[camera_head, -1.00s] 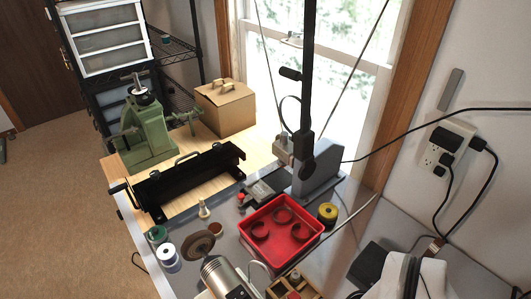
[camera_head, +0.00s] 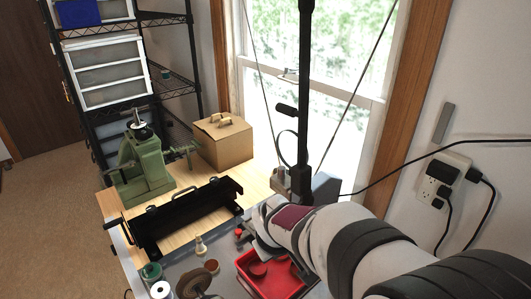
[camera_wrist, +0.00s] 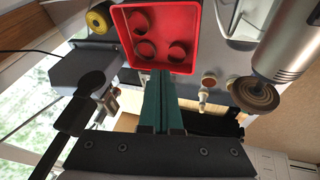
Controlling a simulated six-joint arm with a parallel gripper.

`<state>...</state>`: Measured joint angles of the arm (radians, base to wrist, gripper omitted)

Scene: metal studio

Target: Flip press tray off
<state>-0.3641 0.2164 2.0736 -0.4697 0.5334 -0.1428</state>
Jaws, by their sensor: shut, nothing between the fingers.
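A red tray (camera_head: 248,264) sits on the grey bench, partly hidden by my arm in the head view. The wrist view shows this tray (camera_wrist: 196,38) at the top with three dark red rings in it. My gripper (camera_wrist: 162,74) is shut and empty, its teal fingers pointing at the tray's edge; whether they touch it I cannot tell. In the head view the arm hides the fingertips. A grey upright machine body (camera_head: 325,187) with a black column stands behind the tray; it also shows at left in the wrist view (camera_wrist: 88,62). No switch is clearly readable.
A black bending tool (camera_head: 185,218) and a green cast press (camera_head: 142,160) stand to the left, with a cardboard box (camera_head: 222,141) behind. A small pale bottle (camera_head: 200,246), spools (camera_head: 161,290) and a round brush wheel (camera_wrist: 253,95) are near the tray. A yellow spool (camera_wrist: 98,19) is beside it.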

